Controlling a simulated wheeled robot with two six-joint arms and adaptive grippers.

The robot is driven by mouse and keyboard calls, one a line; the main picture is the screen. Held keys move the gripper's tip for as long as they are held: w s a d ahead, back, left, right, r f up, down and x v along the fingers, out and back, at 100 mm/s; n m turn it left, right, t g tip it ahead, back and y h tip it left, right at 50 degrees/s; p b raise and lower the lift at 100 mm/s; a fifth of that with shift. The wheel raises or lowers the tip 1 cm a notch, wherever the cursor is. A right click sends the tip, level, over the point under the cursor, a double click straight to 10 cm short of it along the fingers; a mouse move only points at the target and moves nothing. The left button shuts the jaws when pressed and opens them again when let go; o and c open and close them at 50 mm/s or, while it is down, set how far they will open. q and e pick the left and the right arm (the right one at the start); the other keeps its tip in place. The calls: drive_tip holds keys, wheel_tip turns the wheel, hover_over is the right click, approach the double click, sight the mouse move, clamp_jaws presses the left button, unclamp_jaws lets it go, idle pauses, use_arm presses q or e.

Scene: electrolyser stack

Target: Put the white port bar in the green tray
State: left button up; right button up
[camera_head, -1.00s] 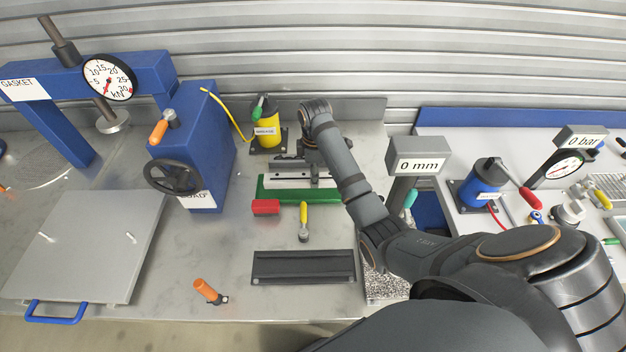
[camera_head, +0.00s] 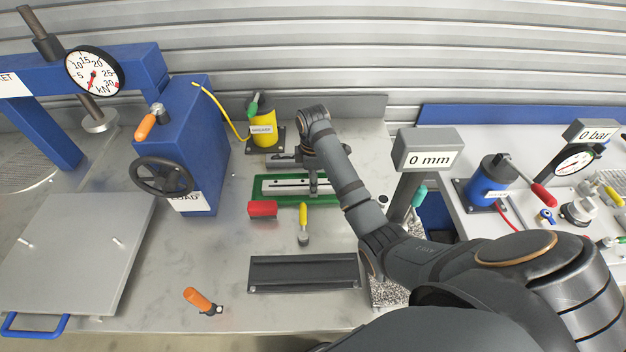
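The white port bar (camera_head: 285,184), a long bar with small dark holes, lies lengthwise within the rim of the green tray (camera_head: 261,193) in the middle of the bench. Its right part is hidden by my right gripper (camera_head: 313,184), which points down over it. A finger shows on the near side of the bar and the gripper appears shut on it. The far finger is hidden. My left gripper is not in view.
A red block (camera_head: 262,209) and a yellow-handled tool (camera_head: 304,225) sit just in front of the tray. A dark slotted plate (camera_head: 303,273) lies nearer. A yellow cylinder (camera_head: 262,128) stands behind; a blue press with a handwheel (camera_head: 162,177) stands left. A 0 mm display (camera_head: 427,150) stands right.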

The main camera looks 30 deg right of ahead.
drive_tip(key=shift+r, duration=0.5)
use_arm(q)
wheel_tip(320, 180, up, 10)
drive_tip(key=p, duration=1)
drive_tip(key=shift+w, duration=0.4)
use_arm(e)
wheel_tip(320, 180, up, 11)
drive_tip(key=shift+r, duration=0.15)
drive_tip(key=shift+s, duration=0.1)
